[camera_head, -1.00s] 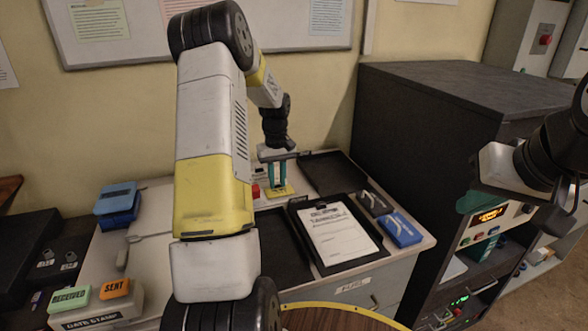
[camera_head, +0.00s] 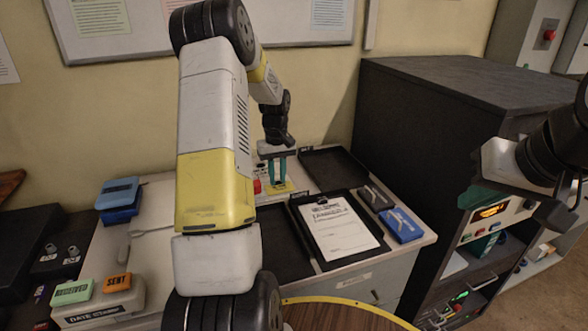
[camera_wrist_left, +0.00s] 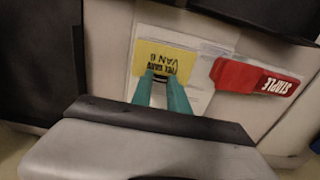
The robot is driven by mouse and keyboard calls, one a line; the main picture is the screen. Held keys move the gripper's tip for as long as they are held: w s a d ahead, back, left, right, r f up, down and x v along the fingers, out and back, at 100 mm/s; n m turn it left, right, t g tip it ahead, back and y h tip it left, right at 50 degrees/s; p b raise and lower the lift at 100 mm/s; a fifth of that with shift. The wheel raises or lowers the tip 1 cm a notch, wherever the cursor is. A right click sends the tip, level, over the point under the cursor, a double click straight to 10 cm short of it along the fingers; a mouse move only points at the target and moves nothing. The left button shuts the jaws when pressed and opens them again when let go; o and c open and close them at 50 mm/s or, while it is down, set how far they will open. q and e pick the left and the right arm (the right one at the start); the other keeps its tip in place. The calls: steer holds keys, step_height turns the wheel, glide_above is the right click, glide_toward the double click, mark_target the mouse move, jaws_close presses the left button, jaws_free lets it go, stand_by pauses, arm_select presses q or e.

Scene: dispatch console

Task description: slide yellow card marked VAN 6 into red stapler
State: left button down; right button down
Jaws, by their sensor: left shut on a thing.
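The yellow card marked VAN 6 (camera_wrist_left: 165,60) is held at its near edge by my left gripper (camera_wrist_left: 162,78), whose teal fingers are shut on it. In the head view the left gripper (camera_head: 279,182) is at the back of the desk, and the yellow card (camera_head: 278,188) shows at its fingertips. The red stapler (camera_wrist_left: 255,79), labelled STAPLE, lies just right of the card in the left wrist view, with a gap between them. In the head view a bit of red stapler (camera_head: 257,186) shows left of the fingers. My right gripper (camera_head: 530,190) is at the right edge; its fingers are unclear.
White papers (camera_wrist_left: 205,42) lie under the card and stapler. A clipboard (camera_head: 340,232) and a blue stapler-like object (camera_head: 401,226) lie at the desk's right. A dark cabinet (camera_head: 440,110) stands to the right.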

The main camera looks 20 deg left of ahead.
mark_target(263, 188)
arm_select(q)
steer(key=shift+s+a, duration=0.15)
steer(key=shift+a, duration=0.05)
steer(key=shift+s+a, duration=0.75)
steer(key=shift+a, duration=0.25)
steer(key=shift+s+a, duration=0.25)
steer(key=shift+a, duration=0.05)
stand_by(0.4)
steer(key=shift+s+a, duration=0.3)
steer(key=shift+a, duration=0.1)
steer(key=shift+s+a+f, duration=0.1)
steer(key=shift+s+a, duration=0.2)
steer(key=shift+a, duration=0.1)
stand_by(1.1)
steer(key=c, duration=1.2)
jaws_free()
steer(key=shift+o, duration=0.3)
steer(key=o, duration=0.5)
